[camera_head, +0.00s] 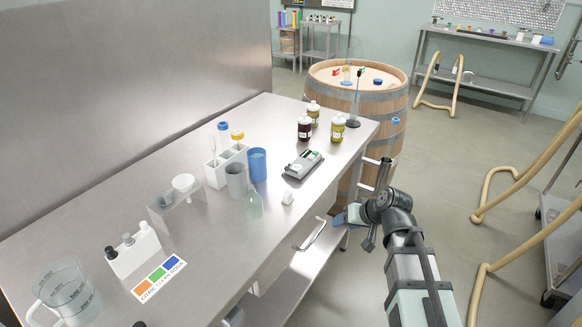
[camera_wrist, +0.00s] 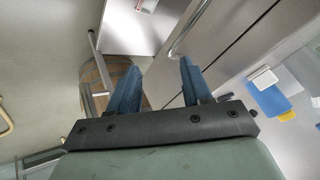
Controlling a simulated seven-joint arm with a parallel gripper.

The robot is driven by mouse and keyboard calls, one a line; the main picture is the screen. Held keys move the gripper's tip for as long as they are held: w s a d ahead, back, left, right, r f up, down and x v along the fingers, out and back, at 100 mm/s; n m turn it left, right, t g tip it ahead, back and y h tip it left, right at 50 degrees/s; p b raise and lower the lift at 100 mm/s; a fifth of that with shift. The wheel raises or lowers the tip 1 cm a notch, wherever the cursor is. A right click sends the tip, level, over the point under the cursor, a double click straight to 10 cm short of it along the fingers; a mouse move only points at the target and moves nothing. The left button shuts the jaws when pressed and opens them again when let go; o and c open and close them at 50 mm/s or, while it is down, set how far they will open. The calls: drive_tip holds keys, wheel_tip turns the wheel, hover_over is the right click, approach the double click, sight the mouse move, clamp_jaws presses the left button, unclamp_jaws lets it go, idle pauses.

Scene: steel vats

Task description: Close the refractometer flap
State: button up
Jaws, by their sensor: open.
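The refractometer (camera_head: 303,164) is a small grey device with a green-and-white face. It lies on the steel bench in the head view, near the bench's right-hand edge. Its flap is too small for me to make out, so I cannot tell how far it stands open. My gripper (camera_head: 347,217) is off the bench's front side, to the right of and lower in the picture than the refractometer, and apart from it. In the wrist view, the two blue fingers of my gripper (camera_wrist: 157,68) stand apart with nothing between them. I cannot pick out the refractometer there.
The steel bench (camera_head: 160,165) has a front handle (camera_head: 310,235) close to my gripper. Several bottles, including a dark one (camera_head: 304,128), stand beyond the refractometer. A barrel (camera_head: 385,105) stands past the bench end.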

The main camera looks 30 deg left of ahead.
sight(288, 167)
drive_tip(key=a+r+n+y, duration=0.3)
drive_tip(key=a+r+n, duration=0.1)
drive_tip(key=r+n, duration=0.3)
drive_tip(key=a+r+n+y, duration=0.4)
drive_tip(key=a+r+n, duration=0.1)
drive_tip(key=r+n, duration=0.25)
drive_tip(key=shift+m, duration=0.35)
drive_tip(key=x, duration=0.8)
drive_tip(key=w+x, duration=0.1)
drive_tip(key=x, duration=0.4)
drive_tip(key=shift+f, duration=0.2)
drive_tip(key=shift+c, duration=0.4)
drive_tip(key=shift+s, duration=0.15)
clamp_jaws()
